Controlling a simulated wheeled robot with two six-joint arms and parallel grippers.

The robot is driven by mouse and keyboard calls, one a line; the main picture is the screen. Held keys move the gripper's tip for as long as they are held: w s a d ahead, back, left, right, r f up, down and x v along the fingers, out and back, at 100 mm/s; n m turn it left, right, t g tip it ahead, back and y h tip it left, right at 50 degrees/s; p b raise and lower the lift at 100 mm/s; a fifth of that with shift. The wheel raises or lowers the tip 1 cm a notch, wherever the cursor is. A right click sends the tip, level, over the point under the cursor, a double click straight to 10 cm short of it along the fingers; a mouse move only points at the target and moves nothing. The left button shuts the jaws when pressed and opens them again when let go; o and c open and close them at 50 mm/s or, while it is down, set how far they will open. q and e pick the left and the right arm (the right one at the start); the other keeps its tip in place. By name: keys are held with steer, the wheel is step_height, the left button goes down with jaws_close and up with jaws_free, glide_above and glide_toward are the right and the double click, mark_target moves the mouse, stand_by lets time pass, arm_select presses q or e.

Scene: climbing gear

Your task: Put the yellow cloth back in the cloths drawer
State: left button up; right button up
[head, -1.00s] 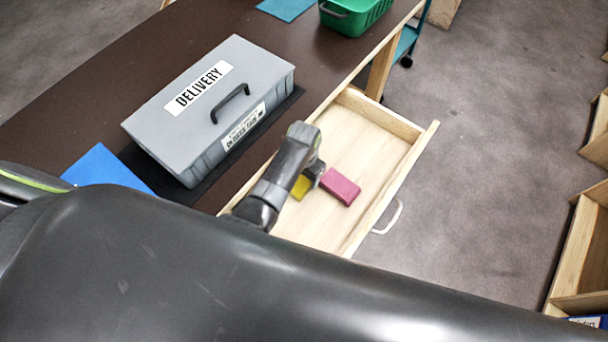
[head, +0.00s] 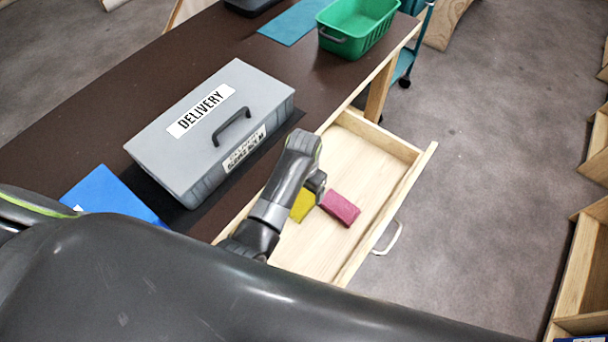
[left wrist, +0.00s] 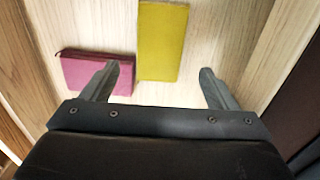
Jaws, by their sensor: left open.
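The yellow cloth (head: 303,206) lies in the open wooden drawer (head: 352,222), partly hidden behind my left gripper (head: 318,186) in the head view. In the left wrist view the yellow cloth (left wrist: 162,42) lies flat on the drawer floor, between and beyond the two fingertips. My left gripper (left wrist: 158,78) is open with nothing between its fingers, above the drawer floor. A pink cloth (head: 340,208) lies beside the yellow one; in the left wrist view it (left wrist: 85,70) is partly behind the left-hand finger. My right gripper is not in view.
A grey lidded box marked DELIVERY (head: 205,140) stands on the brown table (head: 60,130) beside the drawer. A blue item (head: 108,195) lies at the left and a green bin (head: 358,28) stands at the back. The drawer's far end is clear.

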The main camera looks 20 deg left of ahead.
mark_target(304, 199)
arm_select(q)
step_height(304, 199, up, 7)
steer(key=shift+f, duration=0.15)
steer(key=shift+s+f, duration=0.1)
stand_by(0.6)
